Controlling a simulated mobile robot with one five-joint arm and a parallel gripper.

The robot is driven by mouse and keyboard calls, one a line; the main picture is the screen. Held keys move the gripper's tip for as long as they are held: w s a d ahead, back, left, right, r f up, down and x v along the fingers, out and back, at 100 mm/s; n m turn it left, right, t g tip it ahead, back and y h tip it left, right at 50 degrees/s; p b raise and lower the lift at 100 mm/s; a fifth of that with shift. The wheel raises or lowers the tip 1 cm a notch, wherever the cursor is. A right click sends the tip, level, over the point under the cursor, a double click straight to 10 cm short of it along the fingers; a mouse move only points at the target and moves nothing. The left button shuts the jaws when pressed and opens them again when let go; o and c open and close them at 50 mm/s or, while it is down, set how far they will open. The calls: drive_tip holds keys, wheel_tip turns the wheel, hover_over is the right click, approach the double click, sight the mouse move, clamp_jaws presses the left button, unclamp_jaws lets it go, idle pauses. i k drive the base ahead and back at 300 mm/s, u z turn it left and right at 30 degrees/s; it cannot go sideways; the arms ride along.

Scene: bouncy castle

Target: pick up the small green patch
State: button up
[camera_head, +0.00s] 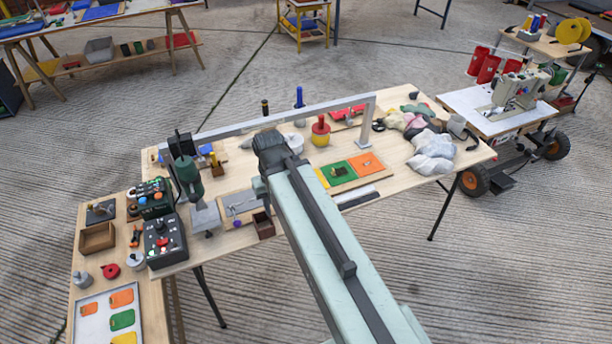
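A small green patch (122,320) with rounded corners lies flat on a pale tray (86,304) at the lower left. Orange patches (121,298) lie above it and to its left, and a yellow patch (124,339) lies below it, cut by the frame edge. A larger green square (337,174) lies on a board beside an orange square (366,163) on the main table. My arm reaches from the bottom right to a dark joint over the main table, well right of the tray. My gripper's fingers do not show.
The main wooden table (235,184) is crowded with a green drill press (187,178), a black control box (165,241) and a metal frame (369,120). An open wooden box (97,238) and a red round piece (111,271) stand behind the tray.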

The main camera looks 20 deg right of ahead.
sight(340, 171)
drive_tip(key=u, duration=2.5)
drive_tip(key=k, duration=1.55)
drive_tip(key=z, duration=0.85)
drive_tip(key=i, duration=1.5)
drive_tip(key=u, duration=0.05)
